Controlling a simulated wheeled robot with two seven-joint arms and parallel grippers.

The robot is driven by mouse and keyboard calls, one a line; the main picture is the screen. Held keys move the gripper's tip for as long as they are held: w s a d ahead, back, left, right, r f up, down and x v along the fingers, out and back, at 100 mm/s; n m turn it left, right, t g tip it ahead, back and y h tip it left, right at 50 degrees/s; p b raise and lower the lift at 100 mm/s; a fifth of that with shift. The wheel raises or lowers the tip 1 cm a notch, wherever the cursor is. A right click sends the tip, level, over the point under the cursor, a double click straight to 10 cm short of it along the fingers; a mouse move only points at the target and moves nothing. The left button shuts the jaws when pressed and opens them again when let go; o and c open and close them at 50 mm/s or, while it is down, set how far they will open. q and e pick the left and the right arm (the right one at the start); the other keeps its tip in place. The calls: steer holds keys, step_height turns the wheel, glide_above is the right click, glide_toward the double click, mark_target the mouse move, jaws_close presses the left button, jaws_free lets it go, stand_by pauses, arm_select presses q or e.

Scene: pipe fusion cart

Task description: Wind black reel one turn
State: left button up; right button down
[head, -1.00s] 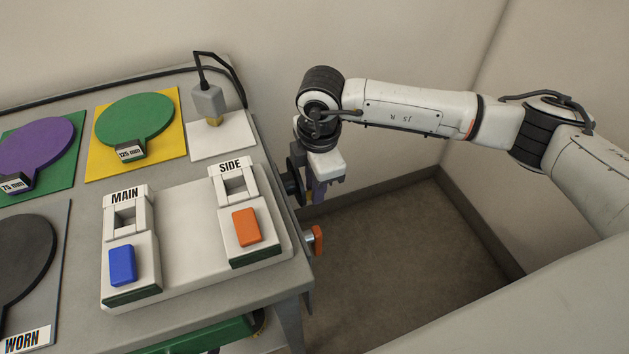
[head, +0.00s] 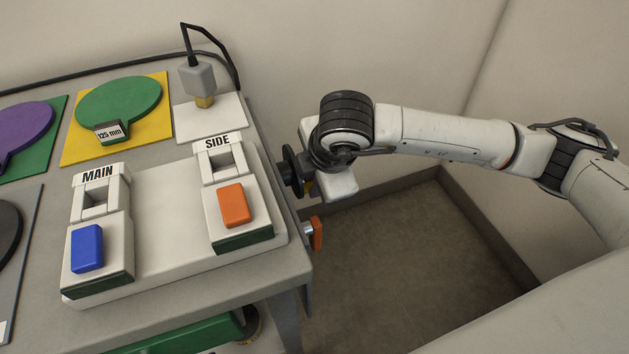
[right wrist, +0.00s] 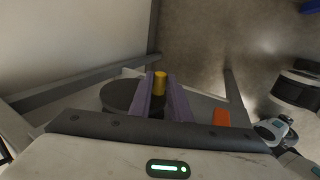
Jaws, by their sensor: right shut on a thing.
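The black reel (head: 288,172) is mounted on the right side of the cart, seen nearly edge-on in the head view. In the right wrist view it shows as a dark disc (right wrist: 119,95) left of my fingers. My right gripper (right wrist: 160,92) has purple fingers, shut on the reel's yellow handle (right wrist: 160,80), whose tip sticks out beyond them. My left gripper is not in view.
An orange handle (head: 317,233) sticks out from the cart's side below the reel. On the cart top (head: 180,268) are the MAIN and SIDE blocks with a blue (head: 87,248) and an orange switch (head: 234,205). Open floor (head: 410,270) lies right of the cart.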

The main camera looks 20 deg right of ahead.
steer(key=c, duration=1.6)
jaws_free()
steer(key=shift+c, duration=0.2)
steer(key=v, duration=1)
steer(key=shift+p, duration=0.45)
steer(key=shift+s+r, duration=0.1)
steer(key=shift+r, duration=0.1)
